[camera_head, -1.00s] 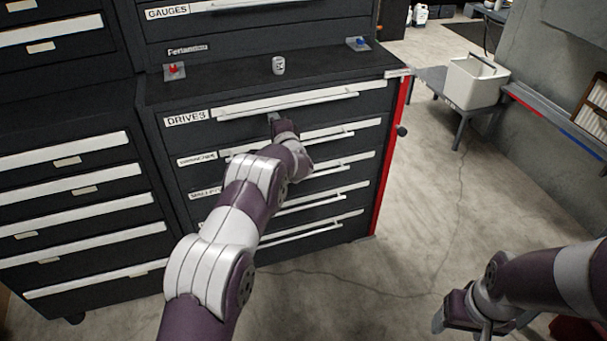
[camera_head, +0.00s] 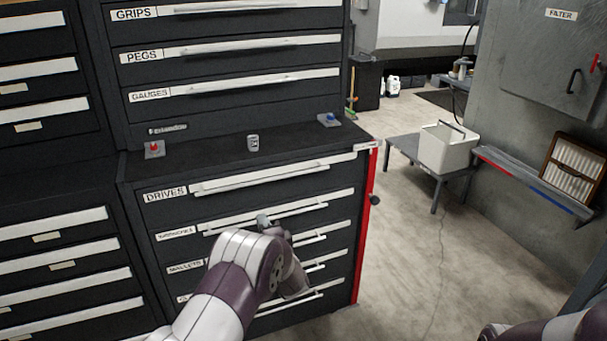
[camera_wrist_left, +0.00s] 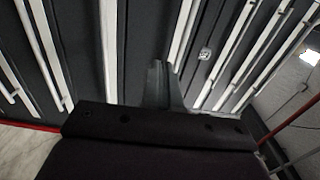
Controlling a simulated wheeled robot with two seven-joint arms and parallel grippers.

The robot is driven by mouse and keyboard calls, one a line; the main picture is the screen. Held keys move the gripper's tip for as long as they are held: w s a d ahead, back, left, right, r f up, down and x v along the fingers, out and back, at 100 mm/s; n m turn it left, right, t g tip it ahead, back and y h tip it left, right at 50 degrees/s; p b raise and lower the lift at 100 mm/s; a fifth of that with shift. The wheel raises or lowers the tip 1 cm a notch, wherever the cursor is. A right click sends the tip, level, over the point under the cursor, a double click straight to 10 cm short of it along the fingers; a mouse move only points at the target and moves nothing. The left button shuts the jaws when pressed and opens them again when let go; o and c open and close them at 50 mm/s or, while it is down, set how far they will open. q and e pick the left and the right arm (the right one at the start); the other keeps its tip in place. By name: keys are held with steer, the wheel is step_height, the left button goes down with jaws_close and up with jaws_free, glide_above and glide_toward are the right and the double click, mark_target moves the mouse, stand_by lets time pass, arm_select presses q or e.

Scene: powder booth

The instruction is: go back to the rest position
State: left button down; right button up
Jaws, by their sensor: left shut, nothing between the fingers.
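My left arm reaches up from the bottom in the head view, in front of the dark drawer cabinet (camera_head: 130,215). My left gripper (camera_head: 263,219) is mostly hidden behind my own wrist; a grey tip shows near the second drawer below the ledge. In the left wrist view its fingers (camera_wrist_left: 162,85) are together and empty, with drawer fronts and pale handles beyond. I cannot tell whether it touches a handle. Part of my right arm shows at the bottom right corner; its gripper is out of view.
A white bin (camera_head: 447,150) sits on a low grey table (camera_head: 408,152) at right. The floor right of the cabinet is clear.

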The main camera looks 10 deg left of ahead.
arm_select(q)
steer(key=s+d+f+n+g+h, duration=0.45)
steer(key=d+f+h, duration=0.2)
steer(key=f, duration=0.35)
steer(key=s+d+n+g+h, duration=0.2)
steer(key=s+n+g, duration=0.15)
steer(key=s, duration=0.65)
steer(key=s+d+n+g+h, duration=0.15)
steer(key=s+g, duration=0.25)
steer(key=s, duration=0.6)
steer(key=s+a+r+n+g, duration=0.1)
steer(key=s+r, duration=0.3)
steer(key=s, duration=0.2)
steer(key=s+a+r+g, duration=0.1)
steer(key=s+a+r, duration=0.1)
steer(key=s+r, duration=0.3)
step_height(320, 180, up, 11)
steer(key=p, duration=1.2)
steer(key=shift+s+r, duration=0.15)
steer(key=shift+s, duration=0.25)
steer(key=shift+d+n, duration=0.1)
steer(key=shift+n, duration=0.15)
